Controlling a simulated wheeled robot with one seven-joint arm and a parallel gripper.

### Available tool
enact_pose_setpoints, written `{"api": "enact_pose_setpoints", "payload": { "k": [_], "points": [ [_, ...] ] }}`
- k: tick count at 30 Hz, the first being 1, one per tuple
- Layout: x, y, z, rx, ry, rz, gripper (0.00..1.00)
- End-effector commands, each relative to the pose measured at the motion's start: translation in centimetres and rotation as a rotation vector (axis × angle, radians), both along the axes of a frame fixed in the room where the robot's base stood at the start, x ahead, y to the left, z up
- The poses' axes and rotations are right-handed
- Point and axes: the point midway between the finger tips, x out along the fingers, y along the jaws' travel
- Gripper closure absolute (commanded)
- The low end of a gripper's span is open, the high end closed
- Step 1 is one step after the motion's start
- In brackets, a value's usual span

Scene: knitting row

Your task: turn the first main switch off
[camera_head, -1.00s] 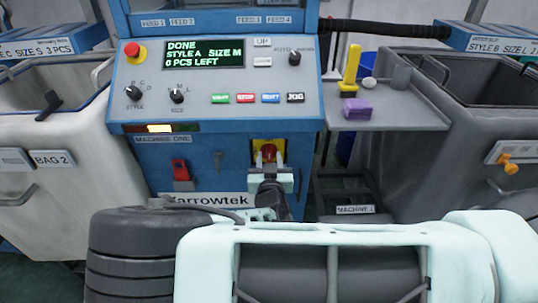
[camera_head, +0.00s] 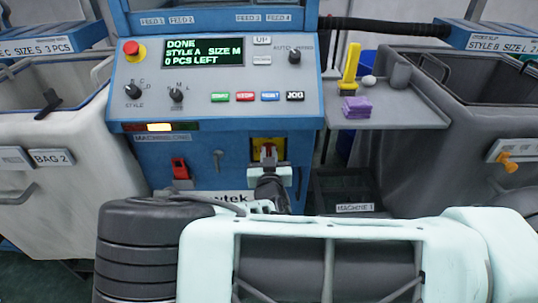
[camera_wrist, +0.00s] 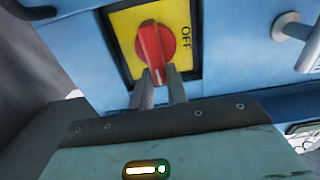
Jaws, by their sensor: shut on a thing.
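The first main switch is a red rotary knob (camera_head: 268,151) on a yellow plate, low on the blue front of machine one. In the wrist view the red knob (camera_wrist: 153,45) shows close up, its grip bar pointing down the picture toward my fingers. The word OFF is on the right part of the yellow plate (camera_wrist: 187,62). My gripper (camera_head: 269,163) is at the knob; in the wrist view my gripper's two fingers (camera_wrist: 159,80) are shut on the lower end of the bar. The fingers hide part of the plate.
The control panel (camera_head: 215,85) above reads DONE, 0 PCS LEFT. A shelf (camera_head: 400,115) with a purple block juts out at right. Bins stand on both sides.

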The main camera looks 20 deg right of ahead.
Motion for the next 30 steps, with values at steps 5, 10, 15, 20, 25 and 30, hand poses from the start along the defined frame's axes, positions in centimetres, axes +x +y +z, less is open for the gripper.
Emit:
{"api": "enact_pose_setpoints", "payload": {
  "k": [5,10,15,20,25,30],
  "points": [
    [0.1,0.2,-0.1,-0.074,0.023,0.000,1.00],
    [0.2,0.5,-0.2,-0.196,0.064,0.000,1.00],
    [0.3,0.9,-0.3,-0.345,0.112,0.000,1.00],
    [0.4,1.2,-0.4,-0.491,0.158,0.000,1.00],
    [0.5,1.5,-0.7,-0.644,0.208,0.000,1.00],
    [0.6,1.8,-1.0,-0.798,0.258,0.001,1.00]
  ]
}}
